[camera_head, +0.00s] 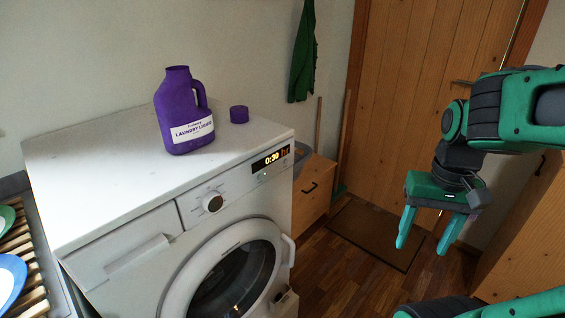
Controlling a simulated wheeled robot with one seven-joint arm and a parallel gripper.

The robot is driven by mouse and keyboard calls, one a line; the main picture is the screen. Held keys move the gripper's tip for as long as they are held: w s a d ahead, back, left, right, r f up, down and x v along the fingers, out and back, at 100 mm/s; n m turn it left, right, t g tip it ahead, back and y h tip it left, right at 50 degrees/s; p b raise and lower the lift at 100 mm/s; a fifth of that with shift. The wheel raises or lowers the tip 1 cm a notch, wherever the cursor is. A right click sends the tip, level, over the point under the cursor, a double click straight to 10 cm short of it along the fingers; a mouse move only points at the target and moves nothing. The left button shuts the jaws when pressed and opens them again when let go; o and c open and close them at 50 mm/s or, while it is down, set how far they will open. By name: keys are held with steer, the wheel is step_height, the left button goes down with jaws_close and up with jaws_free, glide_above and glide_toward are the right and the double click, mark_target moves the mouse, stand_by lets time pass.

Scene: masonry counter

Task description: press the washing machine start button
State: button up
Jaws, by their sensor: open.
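A white washing machine (120,165) stands at the left and centre of the head view. Its front panel carries a round knob (212,202), a lit display (270,159) reading 0:30, and a small green light (265,175) under the display. The start button cannot be told apart clearly on the panel at this size. The round door (228,280) below looks closed, with its handle at its right side. My gripper (422,246) is open and empty, pointing down, well to the right of the machine and apart from it.
A purple laundry liquid bottle (184,110) and a purple cap (239,114) stand on the machine's top. A wooden cabinet (312,190) is right of the machine. A wooden door (425,90), a dark floor mat (375,233) and another wooden cabinet (525,235) lie beyond and beside my arm.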

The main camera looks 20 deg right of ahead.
steer(key=shift+s, duration=0.1)
jaws_close()
steer(key=shift+s, duration=0.1)
stand_by(1.6)
